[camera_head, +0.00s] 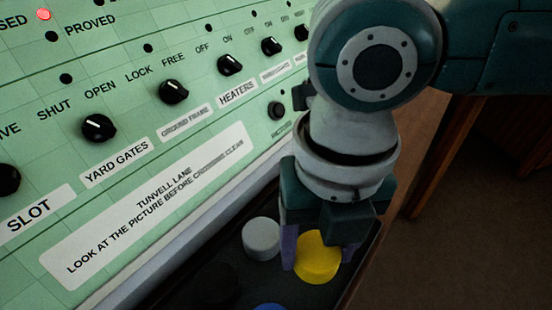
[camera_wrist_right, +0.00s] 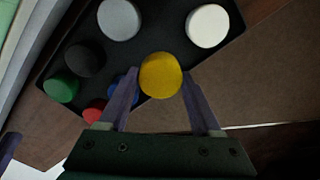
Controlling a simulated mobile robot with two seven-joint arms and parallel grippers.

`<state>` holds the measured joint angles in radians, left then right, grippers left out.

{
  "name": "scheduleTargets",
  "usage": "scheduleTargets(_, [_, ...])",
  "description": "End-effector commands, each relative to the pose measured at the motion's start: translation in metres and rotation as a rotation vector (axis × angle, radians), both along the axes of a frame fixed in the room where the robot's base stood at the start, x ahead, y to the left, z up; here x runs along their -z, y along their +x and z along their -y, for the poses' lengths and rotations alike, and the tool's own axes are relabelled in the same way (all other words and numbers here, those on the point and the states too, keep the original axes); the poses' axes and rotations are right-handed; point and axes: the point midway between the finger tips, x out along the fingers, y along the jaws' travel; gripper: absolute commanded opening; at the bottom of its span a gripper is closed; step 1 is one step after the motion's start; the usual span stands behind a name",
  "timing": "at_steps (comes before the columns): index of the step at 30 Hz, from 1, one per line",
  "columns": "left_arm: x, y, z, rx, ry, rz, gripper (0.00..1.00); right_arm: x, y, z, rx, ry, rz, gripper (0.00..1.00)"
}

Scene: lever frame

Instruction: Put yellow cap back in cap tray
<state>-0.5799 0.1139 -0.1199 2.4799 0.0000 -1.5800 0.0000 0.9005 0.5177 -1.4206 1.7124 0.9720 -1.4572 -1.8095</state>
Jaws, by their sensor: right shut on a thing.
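My right gripper (camera_head: 318,254) is shut on the yellow cap (camera_head: 317,262), a round flat piece held between two purple fingers. In the right wrist view the yellow cap (camera_wrist_right: 161,76) sits between the fingertips and overlaps the edge of the dark cap tray (camera_wrist_right: 160,40). In the head view it shows over the cap tray (camera_head: 305,293), beside a grey cap (camera_head: 262,238). I cannot tell whether it touches the tray. A purple piece at the left edge of the right wrist view may be part of my left gripper; its jaws are not shown.
The tray also holds a white cap (camera_wrist_right: 207,26), a black cap (camera_wrist_right: 85,58), a green cap (camera_wrist_right: 61,89), a red cap (camera_wrist_right: 95,112) and a partly hidden blue cap (camera_head: 270,307). A green panel (camera_head: 130,215) with several black knobs rises behind the tray.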

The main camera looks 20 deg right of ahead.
Motion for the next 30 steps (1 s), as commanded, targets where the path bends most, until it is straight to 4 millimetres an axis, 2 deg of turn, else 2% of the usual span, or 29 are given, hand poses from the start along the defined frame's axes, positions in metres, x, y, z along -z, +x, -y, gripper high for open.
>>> scheduleTargets(6, [0.011, 0.0, -0.001, 0.004, 0.005, 0.0, 0.0, 0.033, -0.001, 0.0, 0.001, -0.002, -0.002, 0.25])
scheduleTargets(9, [0.014, 0.0, -0.002, 0.005, 0.008, 0.0, 0.0, 0.043, 0.0, 0.0, 0.001, -0.001, -0.001, 0.25])
scheduleTargets(19, [0.014, 0.0, -0.003, 0.006, 0.009, 0.0, 0.0, 0.045, 0.0, 0.0, 0.0, -0.001, -0.001, 0.25])
scheduleTargets(20, [0.014, 0.0, -0.003, 0.006, 0.009, 0.0, 0.0, 0.045, 0.0, 0.0, 0.0, -0.001, 0.0, 0.68])
scheduleTargets(23, [0.014, 0.0, -0.002, 0.006, 0.009, 0.0, 0.0, 0.045, 0.0, 0.0, 0.0, -0.001, 0.0, 0.78])
scheduleTargets(30, [0.013, 0.0, -0.002, 0.005, 0.008, 0.0, 0.0, 0.044, 0.0, 0.0, 0.0, 0.0, 0.0, 0.78])
